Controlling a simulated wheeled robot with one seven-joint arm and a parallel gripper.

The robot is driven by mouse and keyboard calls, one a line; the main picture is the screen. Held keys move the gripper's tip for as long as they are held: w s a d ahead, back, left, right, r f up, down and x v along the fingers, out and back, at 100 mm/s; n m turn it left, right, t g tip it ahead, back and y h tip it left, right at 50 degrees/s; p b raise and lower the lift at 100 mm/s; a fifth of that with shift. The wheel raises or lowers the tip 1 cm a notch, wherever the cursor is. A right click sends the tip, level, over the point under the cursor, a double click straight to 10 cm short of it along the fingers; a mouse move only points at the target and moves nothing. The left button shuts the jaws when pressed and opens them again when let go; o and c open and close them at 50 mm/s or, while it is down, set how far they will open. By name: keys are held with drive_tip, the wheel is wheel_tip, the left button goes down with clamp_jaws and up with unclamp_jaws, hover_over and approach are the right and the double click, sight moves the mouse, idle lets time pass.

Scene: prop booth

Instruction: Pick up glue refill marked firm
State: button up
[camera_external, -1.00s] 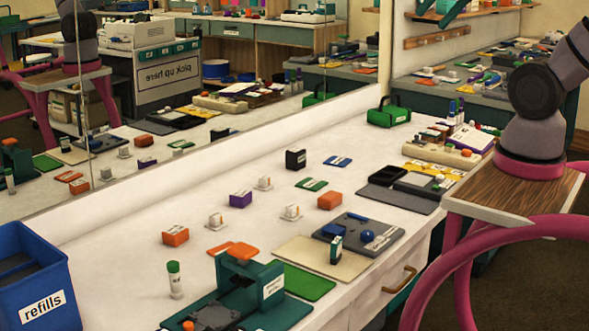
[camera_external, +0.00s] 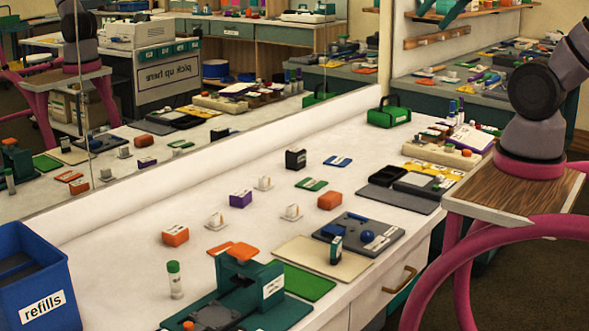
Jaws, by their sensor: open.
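Several small white pieces with a tan or orange side stand on the white counter, at the front (camera_external: 215,220), in the middle (camera_external: 292,211) and farther back (camera_external: 264,183). They may be glue refills, but their marks are too small to read. I cannot tell which thing is marked firm. A white tube with a green cap (camera_external: 175,281) stands upright at the front left. My gripper is out of view; only part of my arm shows at the right.
A blue bin labelled "refills" (camera_external: 40,285) stands at the front left. A teal press-like device (camera_external: 250,285) stands at the front. Orange (camera_external: 176,236), purple (camera_external: 241,199) and black (camera_external: 295,158) blocks are scattered about. A mirror (camera_external: 180,90) behind the counter repeats the scene.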

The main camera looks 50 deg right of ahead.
idle(0.4)
drive_tip(key=c, duration=0.6)
